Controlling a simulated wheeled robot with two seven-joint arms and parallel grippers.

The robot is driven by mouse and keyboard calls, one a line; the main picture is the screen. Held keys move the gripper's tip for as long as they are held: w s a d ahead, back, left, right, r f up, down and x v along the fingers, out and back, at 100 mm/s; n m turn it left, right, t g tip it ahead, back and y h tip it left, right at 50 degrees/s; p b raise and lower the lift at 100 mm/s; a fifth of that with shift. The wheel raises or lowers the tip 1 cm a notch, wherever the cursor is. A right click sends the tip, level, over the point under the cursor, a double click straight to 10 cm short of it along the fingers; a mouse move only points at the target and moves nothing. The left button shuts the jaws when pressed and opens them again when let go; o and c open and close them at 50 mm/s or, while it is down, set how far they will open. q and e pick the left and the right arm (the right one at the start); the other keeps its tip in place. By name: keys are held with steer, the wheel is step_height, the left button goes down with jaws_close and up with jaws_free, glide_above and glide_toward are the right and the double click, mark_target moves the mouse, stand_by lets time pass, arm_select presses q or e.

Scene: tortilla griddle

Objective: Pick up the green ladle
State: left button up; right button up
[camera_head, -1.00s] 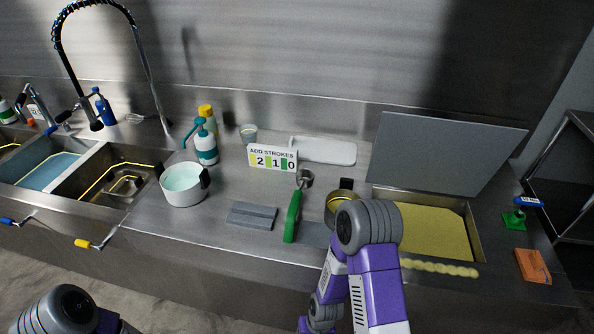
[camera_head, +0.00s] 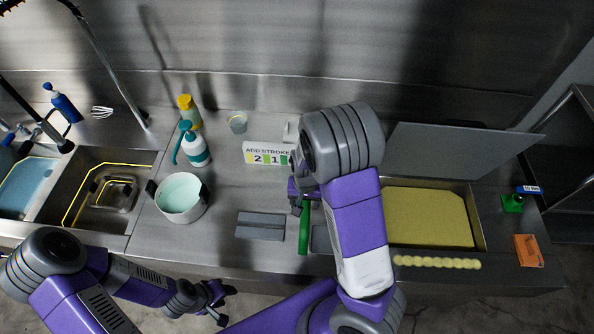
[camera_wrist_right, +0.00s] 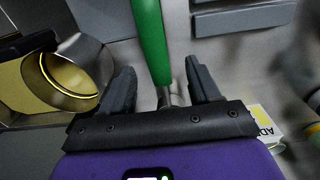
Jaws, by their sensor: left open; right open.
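The green ladle's handle (camera_head: 304,232) lies on the steel counter near its front edge; its far end is hidden behind my right arm in the head view. My right gripper (camera_head: 298,196) is open above the ladle's far part, partly covered by its arm. In the right wrist view, the green handle (camera_wrist_right: 152,40) and a bit of metal stem run between the open fingers (camera_wrist_right: 160,85), with gaps to either side. My left gripper (camera_head: 218,302) is open and empty, low in front of the counter, away from the ladle.
A grey block (camera_head: 260,226) lies left of the ladle. A round metal pot with yellow inside (camera_wrist_right: 88,68) stands close beside the right gripper. A number sign (camera_head: 262,146) stands behind. A white pot (camera_head: 180,198) is farther left; a yellow-filled griddle box (camera_head: 478,235) is at right.

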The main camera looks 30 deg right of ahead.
mark_target(306, 212)
steer(key=shift+s+f, duration=0.2)
steer(key=shift+f, duration=0.2)
steer(key=f, duration=0.3)
steer(key=f+b, duration=0.1)
steer(key=f, duration=0.1)
steer(key=shift+s+f, duration=0.25)
steer(key=shift+s, duration=0.05)
steer(key=shift+f, duration=0.5)
steer(key=c, duration=1)
arm_select(q)
steer(key=shift+s+r+p, duration=0.35)
steer(key=shift+r+p, duration=0.2)
steer(key=shift+p, duration=0.45)
arm_select(e)
step_height(306, 212, up, 10)
steer(key=shift+r, duration=0.1)
